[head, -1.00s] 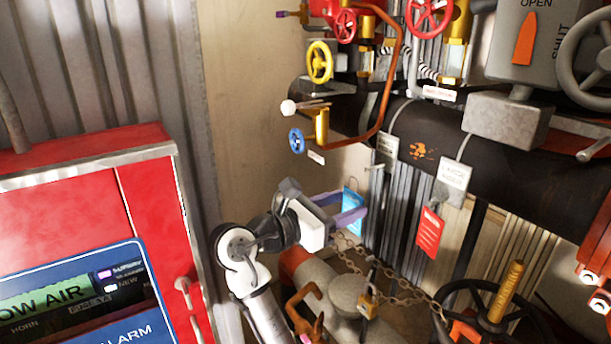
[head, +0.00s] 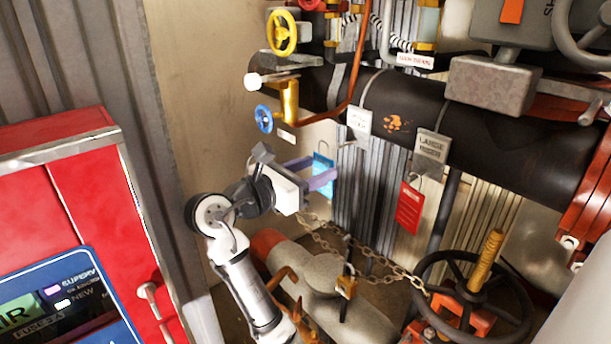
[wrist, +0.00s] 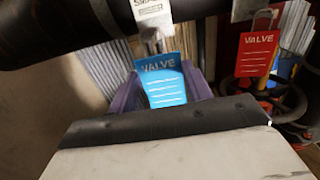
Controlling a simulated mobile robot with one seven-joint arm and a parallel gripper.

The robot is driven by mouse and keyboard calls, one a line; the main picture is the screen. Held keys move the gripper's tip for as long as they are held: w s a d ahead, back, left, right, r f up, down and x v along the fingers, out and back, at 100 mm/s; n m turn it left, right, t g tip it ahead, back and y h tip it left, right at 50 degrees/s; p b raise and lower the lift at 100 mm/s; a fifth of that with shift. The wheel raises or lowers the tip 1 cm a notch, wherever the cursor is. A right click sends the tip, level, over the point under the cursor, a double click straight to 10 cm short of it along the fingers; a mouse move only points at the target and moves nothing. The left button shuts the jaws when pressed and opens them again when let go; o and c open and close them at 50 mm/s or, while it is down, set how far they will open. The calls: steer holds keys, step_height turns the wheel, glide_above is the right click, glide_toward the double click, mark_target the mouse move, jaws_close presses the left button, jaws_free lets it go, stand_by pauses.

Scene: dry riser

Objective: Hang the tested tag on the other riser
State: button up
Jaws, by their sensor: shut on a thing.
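My gripper (head: 322,174) is shut on a blue tag (head: 323,168), holding it upright by its sides between purple fingers. In the wrist view the blue tag (wrist: 165,88) reads "VALVE" and has a wire hook on top. A small grey plate (head: 358,120) hangs under the black pipe. In the head view the tag is below and left of this plate, apart from it; in the wrist view the hook overlaps the plate's lower edge (wrist: 152,12), and contact cannot be told. A red tag (head: 409,207) hangs from the "LARGE RISER" plate (head: 432,148).
The black pipe (head: 480,130) runs above my gripper. Below are a chain with a padlock (head: 346,283) and a black handwheel (head: 455,270). A red cabinet (head: 90,180) stands left.

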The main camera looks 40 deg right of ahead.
mark_target(323, 169)
steer(key=shift+w+d+f+b, duration=0.15)
steer(key=shift+d+b, duration=0.35)
steer(key=shift+d, duration=0.8)
steer(key=shift+d+f+b, duration=0.1)
steer(key=shift+d+b, duration=0.4)
steer(key=shift+d, duration=0.75)
steer(key=shift+w+d+f+p, duration=0.1)
steer(key=shift+d+f+p, duration=0.2)
steer(key=shift+d+p, duration=0.15)
steer(key=shift+f, duration=0.1)
steer(key=o, duration=1.1)
steer(key=shift+s+a+b, duration=0.15)
steer(key=shift+a+b, duration=0.5)
steer(key=shift+a, duration=1.2)
steer(key=shift+s+a+b, duration=0.15)
steer(key=shift+a+b, duration=0.45)
steer(key=shift+a, duration=1.25)
